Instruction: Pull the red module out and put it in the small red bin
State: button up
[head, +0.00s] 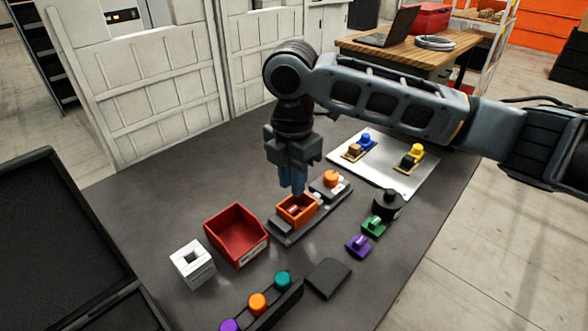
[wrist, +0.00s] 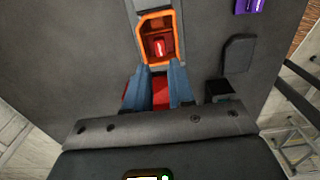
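The red module (head: 294,210) sits inside an open orange housing (head: 311,212) on a dark base. In the wrist view the red module (wrist: 158,47) shows a lighter red grip on top, inside the orange frame. My gripper (head: 292,190) points down just above the housing, its blue fingers partly hiding it. In the wrist view my gripper (wrist: 161,68) is open, with a gap between the fingertips and the module beyond them. The small red bin (head: 237,235) stands left of the housing, and its inside looks empty. Red seen between the fingers is probably the bin.
A white block with a square hole (head: 192,263) stands beside the bin. A dark rail with coloured knobs (head: 265,303) and a dark block (head: 327,278) are in front. Green (head: 374,226) and purple (head: 358,246) modules lie right. A pale plate (head: 385,178) is behind.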

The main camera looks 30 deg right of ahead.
aim_at(293, 209)
notch_tip(293, 209, down, 7)
jog(key=shift+f+p, duration=0.15)
jog(key=shift+p, duration=0.4)
grip_shut()
dwell(0.3)
dwell(0.6)
